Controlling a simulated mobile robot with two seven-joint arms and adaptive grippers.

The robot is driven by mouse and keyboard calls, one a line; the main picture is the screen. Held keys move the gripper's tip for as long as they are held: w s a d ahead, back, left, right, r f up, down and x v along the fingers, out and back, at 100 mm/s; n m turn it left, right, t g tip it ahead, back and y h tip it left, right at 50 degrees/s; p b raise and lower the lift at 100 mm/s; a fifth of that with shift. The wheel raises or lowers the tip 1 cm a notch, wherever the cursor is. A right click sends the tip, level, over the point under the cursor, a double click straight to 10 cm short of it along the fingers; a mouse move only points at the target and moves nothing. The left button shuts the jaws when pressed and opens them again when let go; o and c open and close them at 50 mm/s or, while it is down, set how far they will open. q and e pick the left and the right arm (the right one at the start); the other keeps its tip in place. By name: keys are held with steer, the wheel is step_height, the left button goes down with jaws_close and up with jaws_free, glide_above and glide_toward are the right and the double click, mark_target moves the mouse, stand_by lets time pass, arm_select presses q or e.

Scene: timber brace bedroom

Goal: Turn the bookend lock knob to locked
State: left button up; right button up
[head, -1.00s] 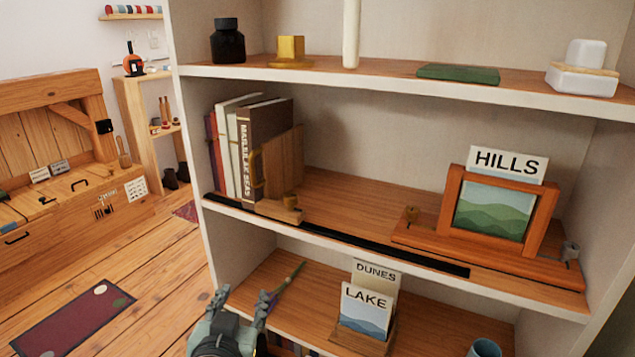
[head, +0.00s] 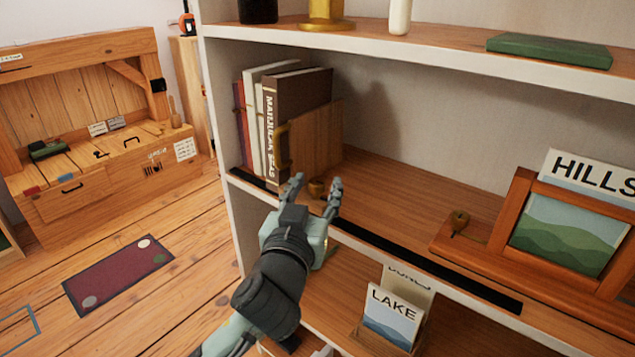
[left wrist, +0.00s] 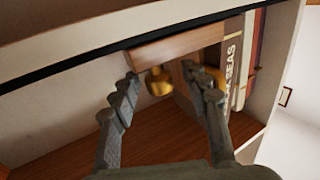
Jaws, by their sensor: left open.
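The wooden bookend (head: 322,132) stands upright against a row of books on the middle shelf, with a brass handle (head: 283,145) on its side. Its brass lock knob (head: 316,187) sits low at the front, near the black rail (head: 410,262). The knob also shows in the left wrist view (left wrist: 158,84), below the bookend's wooden base (left wrist: 175,48). My left gripper (head: 316,183) is open, with its fingertips on either side of the knob in the picture. I cannot tell whether they touch it. The knob's lock marking cannot be read. My right gripper is not in view.
A framed green picture (head: 565,235) with a HILLS card stands right of the bookend, with another small brass knob (head: 459,220) on its base. The shelf between is clear. LAKE (head: 392,315) and DUNES cards stand below. The upper shelf (head: 430,58) overhangs.

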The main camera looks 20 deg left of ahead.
arm_select(q)
steer(key=shift+w, duration=0.4)
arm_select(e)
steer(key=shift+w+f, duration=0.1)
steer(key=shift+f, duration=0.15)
arm_select(q)
jaws_close()
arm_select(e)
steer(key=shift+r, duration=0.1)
